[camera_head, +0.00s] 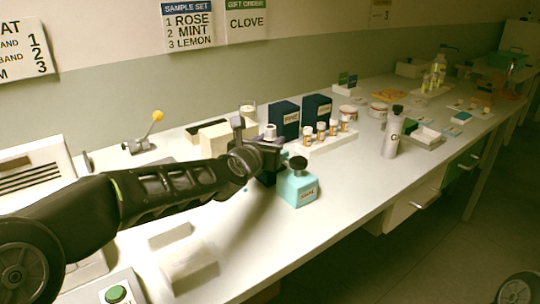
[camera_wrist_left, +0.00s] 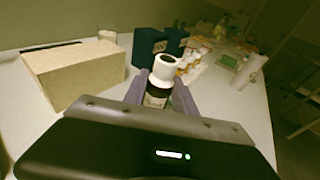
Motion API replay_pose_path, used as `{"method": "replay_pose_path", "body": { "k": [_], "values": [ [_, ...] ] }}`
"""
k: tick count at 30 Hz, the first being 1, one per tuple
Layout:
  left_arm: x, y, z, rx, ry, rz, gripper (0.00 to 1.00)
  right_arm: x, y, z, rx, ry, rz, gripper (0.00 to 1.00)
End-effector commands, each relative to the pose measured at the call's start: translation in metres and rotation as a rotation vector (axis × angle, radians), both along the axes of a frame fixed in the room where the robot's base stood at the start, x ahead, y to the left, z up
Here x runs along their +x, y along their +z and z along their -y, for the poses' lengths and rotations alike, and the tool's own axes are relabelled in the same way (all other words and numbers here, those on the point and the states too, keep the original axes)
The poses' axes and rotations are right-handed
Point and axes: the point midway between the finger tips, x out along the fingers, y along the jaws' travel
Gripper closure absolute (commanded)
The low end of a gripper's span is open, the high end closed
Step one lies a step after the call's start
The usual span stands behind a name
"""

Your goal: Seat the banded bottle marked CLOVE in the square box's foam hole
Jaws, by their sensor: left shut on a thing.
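My left gripper (camera_head: 262,152) is shut on a small bottle with a pale cap (camera_head: 270,132), held upright just left of the teal bottle. In the left wrist view the bottle's white cap (camera_wrist_left: 165,67) and dark, light-lettered body (camera_wrist_left: 157,95) show between the purple-grey fingers; I cannot read the name. Its lower part is hidden by the gripper. A wall sign (camera_head: 247,22) reads GIFT ORDER, CLOVE. A cream box (camera_head: 214,138) stands behind the gripper, also in the left wrist view (camera_wrist_left: 75,80); no foam hole shows. My right gripper is out of view.
A teal bottle (camera_head: 298,186) with a black cap stands close right of the gripper. Two dark blue boxes (camera_head: 284,120) (camera_head: 317,107) stand behind. A white rack (camera_head: 325,143) holds several small bottles. A grey bottle (camera_head: 392,135) stands further right.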

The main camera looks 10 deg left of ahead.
Motion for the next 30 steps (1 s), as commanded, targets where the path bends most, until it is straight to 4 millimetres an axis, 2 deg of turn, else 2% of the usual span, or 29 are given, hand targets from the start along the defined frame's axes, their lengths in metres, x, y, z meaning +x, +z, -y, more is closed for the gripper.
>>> {"method": "replay_pose_path", "body": {
  "k": [1, 6, 18, 19, 26, 30],
  "values": [
    [0.000, -0.012, 0.000, 0.001, 0.000, -0.002, 1.00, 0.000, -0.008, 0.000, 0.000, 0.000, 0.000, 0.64],
    [0.000, -0.032, 0.000, 0.001, 0.000, -0.001, 1.00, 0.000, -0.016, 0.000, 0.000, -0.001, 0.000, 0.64],
    [0.000, -0.035, 0.000, 0.001, -0.001, 0.000, 1.00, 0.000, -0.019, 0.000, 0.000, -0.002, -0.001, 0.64],
    [0.000, -0.035, 0.000, 0.001, -0.001, -0.001, 0.66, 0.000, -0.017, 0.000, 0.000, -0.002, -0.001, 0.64],
    [0.000, -0.034, 0.000, 0.001, -0.001, -0.001, 0.47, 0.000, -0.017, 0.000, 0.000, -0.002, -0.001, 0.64],
    [0.000, -0.034, 0.000, 0.001, -0.001, -0.001, 0.46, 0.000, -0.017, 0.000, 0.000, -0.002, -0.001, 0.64]
  ]
}}
